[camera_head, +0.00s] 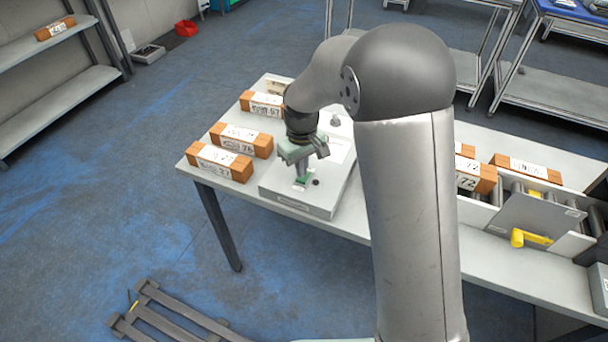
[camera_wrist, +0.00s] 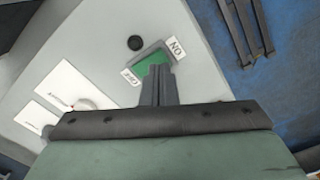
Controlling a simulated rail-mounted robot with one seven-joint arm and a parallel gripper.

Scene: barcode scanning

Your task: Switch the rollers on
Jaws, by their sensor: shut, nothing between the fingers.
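The control box (camera_head: 285,200) is a pale panel on the left part of the table. In the wrist view a green rocker switch (camera_wrist: 150,61) sits on it, with an ON label (camera_wrist: 177,47) at its upper right and an OFF label (camera_wrist: 130,77) at its lower left. My gripper (camera_head: 301,180) is shut and empty, pointing down over the box. In the wrist view its fingertips (camera_wrist: 159,70) overlap the switch's lower edge; I cannot tell whether they touch it. The rollers (camera_head: 508,188) show partly at the right, behind a grey panel.
Several brown labelled boxes (camera_head: 220,162) stand left of the control box, and more (camera_head: 525,168) lie near the rollers. A yellow scanner-like piece (camera_head: 530,238) is at the right. A black knob (camera_wrist: 135,43) is beside the switch. A pallet (camera_head: 175,315) lies on the floor.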

